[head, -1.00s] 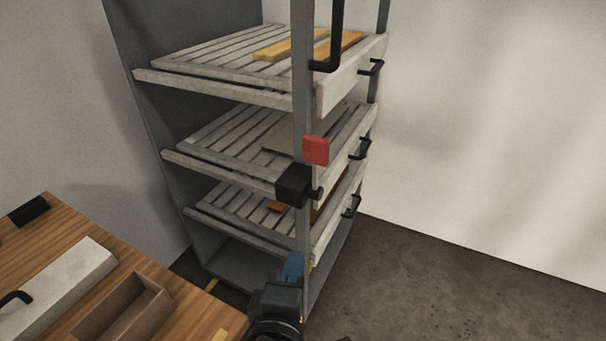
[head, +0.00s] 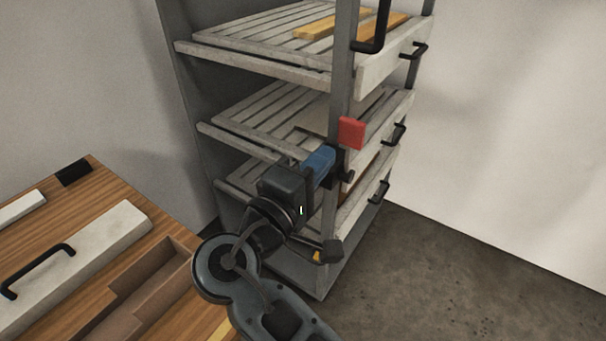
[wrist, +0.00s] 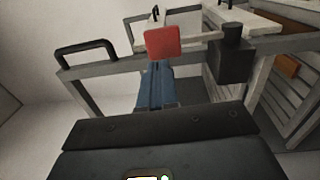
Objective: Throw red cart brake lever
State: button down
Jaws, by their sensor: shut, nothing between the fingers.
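The red brake lever pad (head: 351,133) is mounted on the near corner post of the grey rack cart (head: 343,65). It also shows in the wrist view (wrist: 162,41), joined by a short grey bar to a black block (wrist: 233,62). My gripper (head: 322,158) is shut and empty, its blue fingers just left of and below the red pad in the head view. In the wrist view the blue fingers (wrist: 155,85) point up toward the pad's lower edge. Whether they touch it, I cannot tell. My gripper hides most of the black block in the head view.
The cart holds slatted trays (head: 270,42) with black handles (head: 396,134), some carrying orange-brown boards. A wooden table (head: 115,206) with a pale handled block (head: 75,262) and a brown open box (head: 150,290) stands at left. The floor at right is clear.

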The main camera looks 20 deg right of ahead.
aim_at(347, 132)
jog(key=shift+p+x, duration=0.45)
jog(key=shift+x, duration=2.5)
